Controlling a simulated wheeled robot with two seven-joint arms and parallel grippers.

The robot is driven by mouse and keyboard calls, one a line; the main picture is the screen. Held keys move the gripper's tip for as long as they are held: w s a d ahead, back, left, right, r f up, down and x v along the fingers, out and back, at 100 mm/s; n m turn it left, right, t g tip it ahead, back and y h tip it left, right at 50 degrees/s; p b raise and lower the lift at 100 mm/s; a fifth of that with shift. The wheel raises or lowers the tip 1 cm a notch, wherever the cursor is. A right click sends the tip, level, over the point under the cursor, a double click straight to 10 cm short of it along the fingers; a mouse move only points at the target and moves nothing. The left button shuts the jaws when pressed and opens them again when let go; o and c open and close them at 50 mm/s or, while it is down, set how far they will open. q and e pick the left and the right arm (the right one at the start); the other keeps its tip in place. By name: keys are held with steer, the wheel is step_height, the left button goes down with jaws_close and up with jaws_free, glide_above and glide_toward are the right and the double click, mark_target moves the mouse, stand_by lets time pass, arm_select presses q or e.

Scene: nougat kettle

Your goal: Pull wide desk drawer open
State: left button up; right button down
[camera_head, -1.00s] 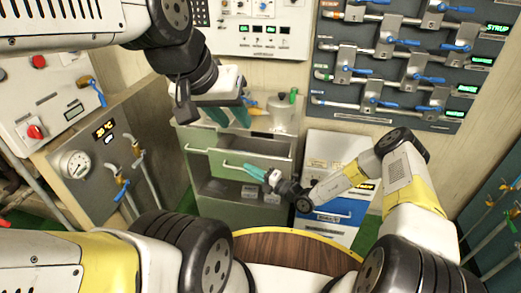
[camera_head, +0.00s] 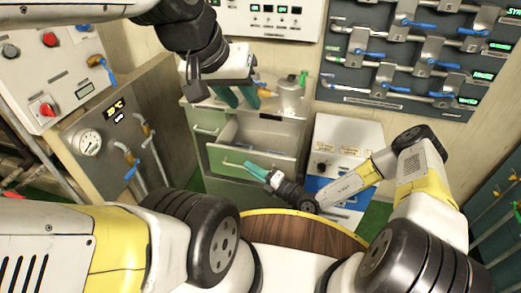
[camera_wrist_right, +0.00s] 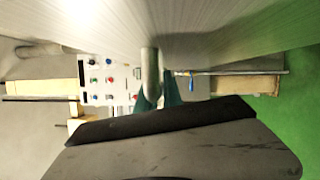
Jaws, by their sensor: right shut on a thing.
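The wide desk drawer (camera_head: 255,162) is in the green-grey desk below the worktop and stands out from it, with part of its inside showing. Its long bar handle (camera_head: 232,165) runs across the front. My right gripper (camera_head: 257,171) is shut on this handle. In the right wrist view the handle (camera_wrist_right: 151,70) is a pale bar end-on between the teal fingers (camera_wrist_right: 158,95). My left gripper (camera_head: 238,97) hangs above the desk's back left, its teal fingers apart, with nothing seen between them.
A pale kettle-like vessel (camera_head: 290,98) stands on the worktop. A white and blue unit (camera_head: 342,150) is right of the desk. A round wooden top (camera_head: 300,231) lies close in front of me.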

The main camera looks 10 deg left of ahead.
steer(key=c, duration=1.5)
jaws_free()
steer(key=v, duration=0.8)
